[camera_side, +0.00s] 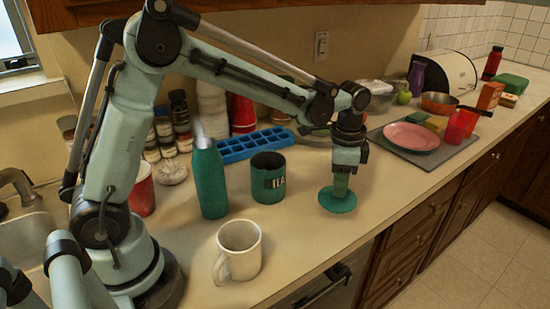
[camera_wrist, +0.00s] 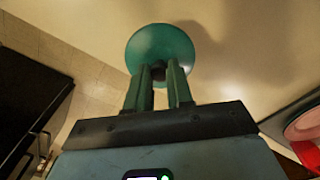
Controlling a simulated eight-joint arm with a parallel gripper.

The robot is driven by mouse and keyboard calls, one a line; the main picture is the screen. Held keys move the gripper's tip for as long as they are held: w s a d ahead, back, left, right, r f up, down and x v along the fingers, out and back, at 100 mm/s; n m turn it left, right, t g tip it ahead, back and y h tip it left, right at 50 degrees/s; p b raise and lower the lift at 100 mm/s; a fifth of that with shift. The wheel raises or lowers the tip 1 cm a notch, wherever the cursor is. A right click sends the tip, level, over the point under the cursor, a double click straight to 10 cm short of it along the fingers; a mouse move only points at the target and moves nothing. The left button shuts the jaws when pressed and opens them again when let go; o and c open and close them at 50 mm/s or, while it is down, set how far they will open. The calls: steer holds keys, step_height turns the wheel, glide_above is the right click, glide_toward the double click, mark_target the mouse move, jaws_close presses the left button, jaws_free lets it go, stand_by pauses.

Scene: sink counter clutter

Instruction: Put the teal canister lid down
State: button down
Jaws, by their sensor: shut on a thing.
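The teal canister lid (camera_side: 338,201) is a round disc at or just above the counter, right of the open canister. It also shows in the wrist view (camera_wrist: 160,47) between and beyond the fingertips. My gripper (camera_side: 340,187) points down and is shut on the lid's knob, which the fingers mostly hide. The fingers also show in the wrist view (camera_wrist: 160,75). The teal canister (camera_side: 268,178), marked TEA, stands upright and open to the left of the lid. I cannot tell for sure whether the lid touches the counter.
A white mug (camera_side: 239,250) and a teal bottle (camera_side: 209,178) stand left of the lid. A blue ice tray (camera_side: 250,145) lies behind the canister. A grey mat with a pink plate (camera_side: 411,137) lies to the right. The counter's front edge is close to the lid; bare counter surrounds it.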

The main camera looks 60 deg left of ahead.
steer(key=shift+w+a+f, duration=0.1)
steer(key=shift+f, duration=2)
steer(key=c, duration=1)
jaws_free()
steer(key=shift+f, duration=0.1)
